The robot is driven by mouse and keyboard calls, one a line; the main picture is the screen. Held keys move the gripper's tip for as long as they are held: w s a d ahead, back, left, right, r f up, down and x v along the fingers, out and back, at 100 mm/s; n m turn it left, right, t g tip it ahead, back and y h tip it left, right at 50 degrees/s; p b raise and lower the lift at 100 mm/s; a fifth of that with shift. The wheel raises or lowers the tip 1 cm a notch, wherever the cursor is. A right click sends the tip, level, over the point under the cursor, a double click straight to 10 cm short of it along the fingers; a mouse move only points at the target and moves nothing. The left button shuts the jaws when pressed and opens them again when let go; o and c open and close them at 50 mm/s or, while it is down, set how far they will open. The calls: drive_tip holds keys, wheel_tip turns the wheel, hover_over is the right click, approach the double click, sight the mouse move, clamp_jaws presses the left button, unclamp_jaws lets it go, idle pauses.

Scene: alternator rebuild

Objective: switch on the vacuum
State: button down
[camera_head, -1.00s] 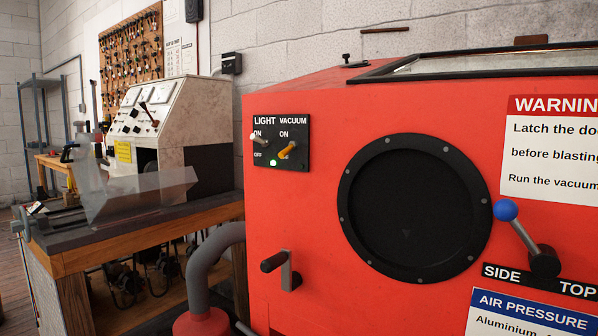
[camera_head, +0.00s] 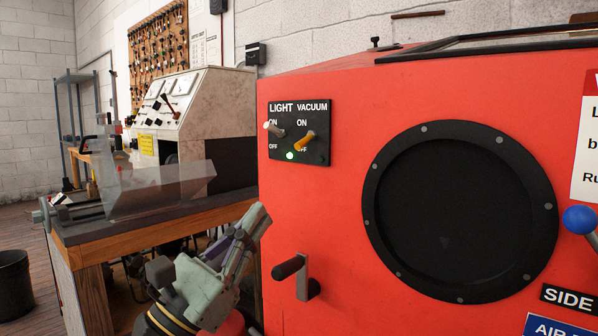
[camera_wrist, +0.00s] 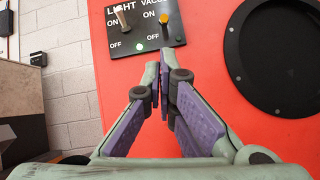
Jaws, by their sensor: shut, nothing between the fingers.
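The black switch panel (camera_head: 320,152) is on the red cabinet's front, labelled LIGHT and VACUUM. The vacuum toggle (camera_head: 304,141) has an orange lever slanting down toward OFF; its orange tip also shows in the wrist view (camera_wrist: 164,19). The light toggle (camera_head: 273,129) has a pale lever tilted up toward ON. A green lamp (camera_head: 290,155) glows between and below them. My gripper (camera_head: 263,212) is shut and empty, below and left of the panel in the head view. In the wrist view its closed fingertips (camera_wrist: 158,64) lie just below the lamp in the picture, apart from the toggle.
A crank-like handle (camera_head: 298,273) sticks out of the red cabinet (camera_head: 335,215) below the panel. A round black port (camera_head: 458,212) is at right, with a blue-knobbed lever (camera_head: 580,219) beyond it. A wooden bench (camera_head: 150,232) stands at left.

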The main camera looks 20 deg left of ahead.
sight(305, 141)
drive_tip(key=p+x, duration=0.3)
drive_tip(key=x, duration=0.7)
drive_tip(key=shift+p, duration=0.4)
drive_tip(key=shift+s+a+r+g+y+p, duration=0.1)
drive_tip(key=shift+s+r+g+y+p, duration=0.2)
drive_tip(key=shift+g+p, duration=0.5)
drive_tip(key=shift+s+a+r+g+y+p, duration=0.1)
drive_tip(key=shift+s+r+g+y+p, duration=0.25)
drive_tip(key=shift+p, duration=0.7)
drive_tip(key=shift+s+a+r+g+y+p, duration=0.1)
drive_tip(key=shift+s+r+g+y+p, duration=0.2)
drive_tip(key=shift+g+p, duration=0.7)
drive_tip(key=g+p, duration=0.1)
drive_tip(key=r+g+y+p, duration=0.1)
drive_tip(key=g, duration=0.1)
drive_tip(key=shift+s+a+r+n+g, duration=0.1)
drive_tip(key=shift+s+r+n+g, duration=0.15)
drive_tip(key=shift+s+n, duration=0.1)
